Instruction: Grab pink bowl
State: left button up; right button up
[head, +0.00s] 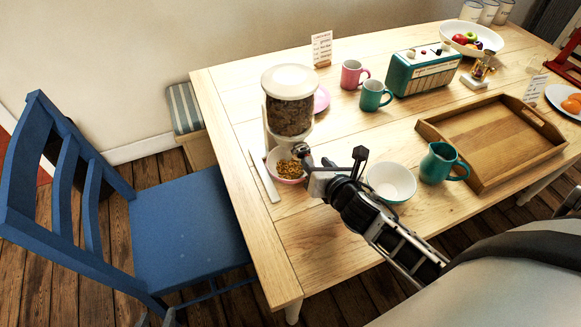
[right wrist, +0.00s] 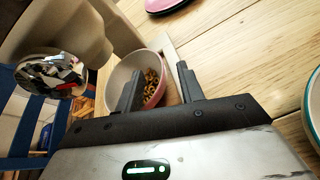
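The pink bowl (head: 289,180) holds brown cereal and sits on the table under the cereal dispenser (head: 289,104). It also shows in the right wrist view (right wrist: 122,76), with its white inside and pink outside. My right gripper (head: 331,160) is at the bowl's right side in the head view. In the right wrist view its two fingers (right wrist: 159,88) are apart, one in front of the bowl and one by its right rim. Contact with the bowl cannot be told. Grey shapes at the bottom left edge of the head view may be my left gripper (head: 157,319).
A white bowl (head: 391,181), teal jug (head: 441,163) and wooden tray (head: 480,179) stand to the right. Pink mug (head: 352,75), teal mug (head: 373,96) and radio (head: 422,72) stand behind. A blue chair (head: 185,225) is at left. The table's front left is clear.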

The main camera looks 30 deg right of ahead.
aim_at(310, 158)
jog(key=x, duration=0.4)
jog(key=shift+w+a+f, duration=0.1)
grip_shut()
